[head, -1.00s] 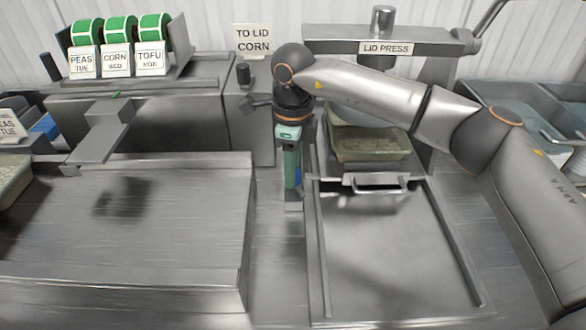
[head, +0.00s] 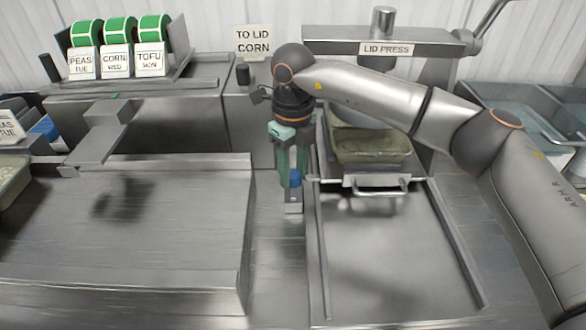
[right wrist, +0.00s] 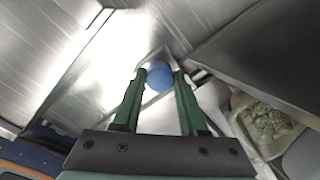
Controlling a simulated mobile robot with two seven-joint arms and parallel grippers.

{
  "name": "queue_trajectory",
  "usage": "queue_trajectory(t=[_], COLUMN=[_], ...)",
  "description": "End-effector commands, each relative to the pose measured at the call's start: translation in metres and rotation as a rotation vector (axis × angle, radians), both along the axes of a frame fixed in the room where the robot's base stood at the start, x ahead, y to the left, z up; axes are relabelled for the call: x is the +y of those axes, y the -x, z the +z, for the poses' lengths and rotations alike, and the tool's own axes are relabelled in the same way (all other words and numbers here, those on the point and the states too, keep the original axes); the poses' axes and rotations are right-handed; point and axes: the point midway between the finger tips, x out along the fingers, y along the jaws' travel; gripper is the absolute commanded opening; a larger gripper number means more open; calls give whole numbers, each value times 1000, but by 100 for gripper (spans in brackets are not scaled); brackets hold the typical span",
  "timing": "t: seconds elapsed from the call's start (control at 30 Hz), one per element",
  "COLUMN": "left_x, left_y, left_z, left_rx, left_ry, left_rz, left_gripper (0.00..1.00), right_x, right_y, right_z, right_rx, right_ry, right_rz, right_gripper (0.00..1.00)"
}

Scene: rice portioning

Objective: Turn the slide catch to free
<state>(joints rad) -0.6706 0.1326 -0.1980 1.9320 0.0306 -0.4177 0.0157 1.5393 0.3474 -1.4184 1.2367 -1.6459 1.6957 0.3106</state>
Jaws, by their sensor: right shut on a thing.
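The slide catch shows as a blue knob (head: 295,178) on a small grey metal block (head: 293,208) left of the slide's rail. My right gripper (head: 292,176) points down over it, its green fingers on either side of the knob. In the right wrist view the blue knob (right wrist: 159,75) sits between the two fingertips (right wrist: 159,78), and the gripper is shut on it. The slide (head: 385,240) is a metal tray with a front handle (head: 381,191). My left gripper is not in view.
A tray of rice (head: 372,147) stands under the lid press (head: 390,48) at the back of the slide; it also shows in the right wrist view (right wrist: 265,125). A raised steel worktop (head: 120,240) lies to the left. Label rolls (head: 118,30) stand at the back left.

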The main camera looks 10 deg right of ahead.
Motion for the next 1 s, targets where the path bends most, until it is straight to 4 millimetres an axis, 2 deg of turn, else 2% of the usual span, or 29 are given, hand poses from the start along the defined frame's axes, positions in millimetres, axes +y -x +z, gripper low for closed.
queue_trajectory(t=[0.3,0.33,0.57,0.87,1.0], left_x=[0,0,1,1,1], left_y=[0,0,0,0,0], left_z=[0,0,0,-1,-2], left_rx=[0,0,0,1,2], left_ry=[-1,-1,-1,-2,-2], left_rz=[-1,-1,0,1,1], left_gripper=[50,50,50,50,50], right_x=[-1,-1,0,0,0], right_y=[-1,-1,-1,0,-1], right_z=[1,1,1,2,16], right_rx=[-3,-3,-2,-2,-4], right_ry=[-1,-1,-1,-1,-1], right_rz=[-5,-5,-3,-2,-2], right_gripper=[0,44,70,72,72])
